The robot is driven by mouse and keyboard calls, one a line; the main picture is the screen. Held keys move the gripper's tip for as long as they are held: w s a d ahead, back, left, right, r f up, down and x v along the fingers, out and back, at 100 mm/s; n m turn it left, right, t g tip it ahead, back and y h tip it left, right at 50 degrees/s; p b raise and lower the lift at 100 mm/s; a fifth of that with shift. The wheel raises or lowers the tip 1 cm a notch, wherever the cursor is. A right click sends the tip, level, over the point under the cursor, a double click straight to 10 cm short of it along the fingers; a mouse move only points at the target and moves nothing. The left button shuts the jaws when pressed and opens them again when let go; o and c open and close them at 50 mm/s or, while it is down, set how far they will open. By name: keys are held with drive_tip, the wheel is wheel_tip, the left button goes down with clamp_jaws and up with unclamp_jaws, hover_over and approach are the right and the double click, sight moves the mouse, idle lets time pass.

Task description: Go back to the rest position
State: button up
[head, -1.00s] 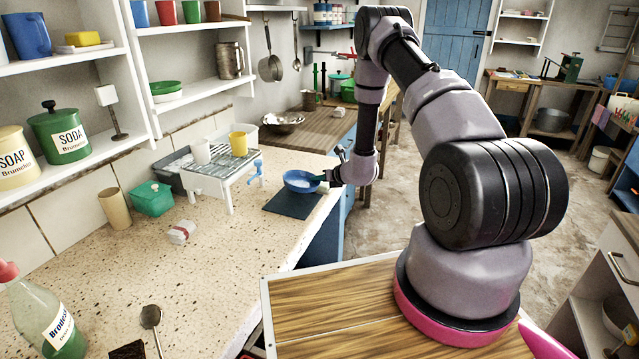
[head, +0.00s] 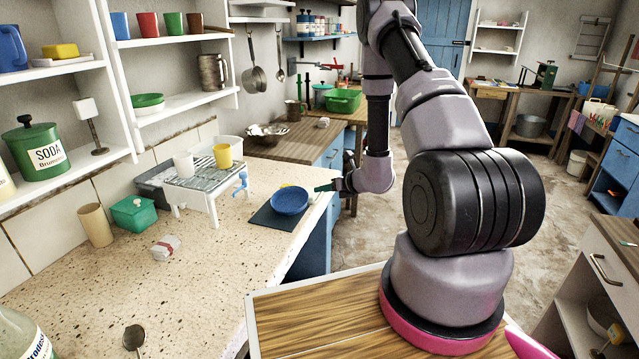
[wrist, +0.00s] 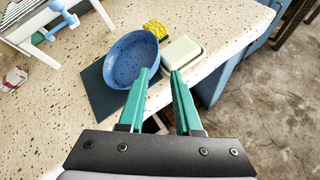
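My gripper (wrist: 160,72) is open, its two teal fingers apart with nothing between them. In the head view my gripper (head: 328,187) is just right of the blue bowl, near the counter edge. The blue bowl (wrist: 122,62) sits upright on a dark mat (wrist: 97,98) and looks empty. The bowl also shows in the head view (head: 289,201) on the mat (head: 262,219). In the wrist view the left finger overlaps the bowl's near right side; I cannot tell whether they touch.
A pale soap dish (wrist: 181,52) and a yellow sponge (wrist: 155,30) lie right of the bowl. A white rack (head: 204,178) with a white and a yellow cup stands left of it. Open floor (head: 380,235) lies right of the counter.

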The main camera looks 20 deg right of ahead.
drive_tip(key=s+a+r+n+g+y, duration=0.25)
drive_tip(key=a+r+n, duration=0.2)
drive_tip(key=r, duration=0.45)
drive_tip(key=s+a+r+n+g+y, duration=0.1)
drive_tip(key=s+a+r+n, duration=0.3)
drive_tip(key=r, duration=0.5)
drive_tip(key=s+a+r+n+g+y, duration=0.1)
drive_tip(key=s+a+r+n+y, duration=0.15)
drive_tip(key=r+n, duration=0.5)
drive_tip(key=s+r+n+g+h, duration=0.35)
drive_tip(key=s+r+n, duration=0.45)
drive_tip(key=s+r, duration=0.35)
drive_tip(key=s+d+r+n+t+h, duration=0.4)
drive_tip(key=s+d+r+n+h, duration=0.2)
drive_tip(key=s, duration=0.4)
drive_tip(key=shift+s+d+t, duration=0.15)
drive_tip(key=shift+d+t, duration=0.25)
drive_tip(key=shift+d, duration=0.45)
